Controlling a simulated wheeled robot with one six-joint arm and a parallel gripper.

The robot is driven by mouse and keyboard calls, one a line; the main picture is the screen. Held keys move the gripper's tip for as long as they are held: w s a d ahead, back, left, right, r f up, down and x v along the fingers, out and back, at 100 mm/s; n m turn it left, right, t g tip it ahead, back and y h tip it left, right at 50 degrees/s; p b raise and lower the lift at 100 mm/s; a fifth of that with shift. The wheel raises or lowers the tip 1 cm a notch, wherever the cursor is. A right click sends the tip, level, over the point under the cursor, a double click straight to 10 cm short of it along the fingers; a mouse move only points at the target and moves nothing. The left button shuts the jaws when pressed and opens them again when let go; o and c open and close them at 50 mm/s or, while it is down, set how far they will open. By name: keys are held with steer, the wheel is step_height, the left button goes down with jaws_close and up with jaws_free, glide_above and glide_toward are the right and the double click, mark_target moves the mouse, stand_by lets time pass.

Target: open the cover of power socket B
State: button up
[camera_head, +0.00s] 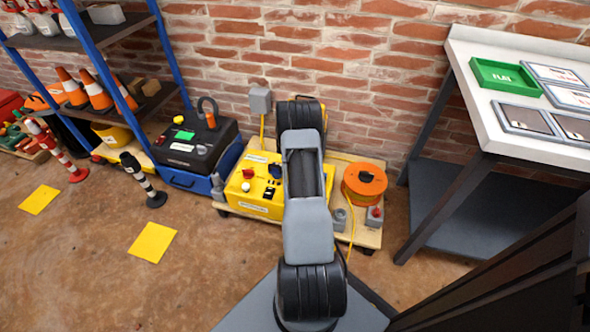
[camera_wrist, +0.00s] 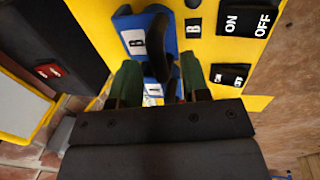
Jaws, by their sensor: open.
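Contact cannot be made out. Part of the blue fitting is hidden behind the dark piece and fingers. In the head view the yellow power box (camera_head: 250,194) is partly hidden by my arm, and my gripper is not visible.
Black ON/OFF switches (camera_wrist: 246,20) sit right of the socket. In the head view, an orange cable reel (camera_head: 364,178) stands right of the box on a wooden pallet (camera_head: 340,230). A black case (camera_head: 195,140) is left, and a workbench (camera_head: 470,80) right.

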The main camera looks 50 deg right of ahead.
jaws_close()
stand_by(0.3)
